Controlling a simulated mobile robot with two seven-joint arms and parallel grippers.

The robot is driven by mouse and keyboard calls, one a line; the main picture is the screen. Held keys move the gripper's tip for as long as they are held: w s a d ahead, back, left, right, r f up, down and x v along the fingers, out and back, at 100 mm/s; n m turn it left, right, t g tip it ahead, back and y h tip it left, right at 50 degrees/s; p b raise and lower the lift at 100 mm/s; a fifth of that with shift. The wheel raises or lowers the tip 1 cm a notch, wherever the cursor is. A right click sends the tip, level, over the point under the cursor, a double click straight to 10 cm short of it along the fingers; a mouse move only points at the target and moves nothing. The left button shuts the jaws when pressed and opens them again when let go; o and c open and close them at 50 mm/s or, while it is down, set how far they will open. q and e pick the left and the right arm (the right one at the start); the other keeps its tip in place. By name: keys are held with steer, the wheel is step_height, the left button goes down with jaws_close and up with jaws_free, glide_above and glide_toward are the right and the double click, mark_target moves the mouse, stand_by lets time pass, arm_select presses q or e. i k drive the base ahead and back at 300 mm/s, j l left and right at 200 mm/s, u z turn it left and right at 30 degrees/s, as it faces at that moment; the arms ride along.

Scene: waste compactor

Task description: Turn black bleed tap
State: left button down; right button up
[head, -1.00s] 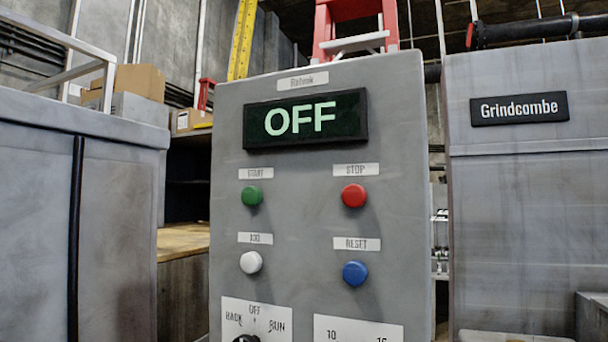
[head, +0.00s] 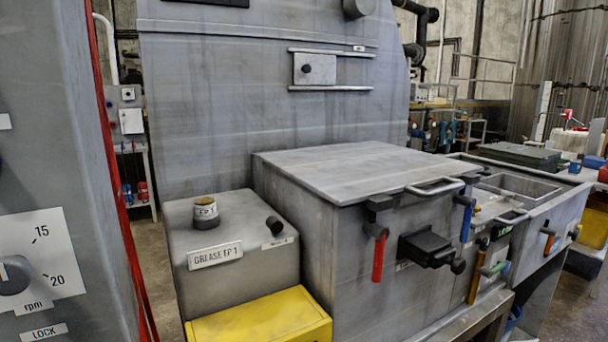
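I cannot tell for sure which part is the black bleed tap. A short black knob (head: 275,225) stands tilted on the front right of the grey grease box (head: 225,268), with a small unreadable label below it. A black block-shaped fitting (head: 427,249) with a round black end knob sits on the front of the lidded grey tank (head: 310,230). A red-handled lever (head: 378,258) hangs left of it. Blue (head: 467,221) and yellow (head: 478,272) handles are to its right. Neither of my grippers is in view.
A grey control panel (head: 55,150) with a red edge stands close at the left. A yellow box (head: 262,318) is below the grease box. A tall grey housing (head: 230,110) rises behind. Lid handles stick out from the tank's front. Some floor shows at the far right.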

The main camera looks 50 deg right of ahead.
mark_target(484, 244)
steer(key=l+z, duration=0.15)
steer(key=z, duration=0.25)
steer(key=l+z, duration=0.15)
steer(key=z, duration=0.3)
steer(key=l+z, duration=0.15)
steer(key=z, duration=0.25)
steer(key=l+z, duration=0.15)
steer(key=z, duration=0.25)
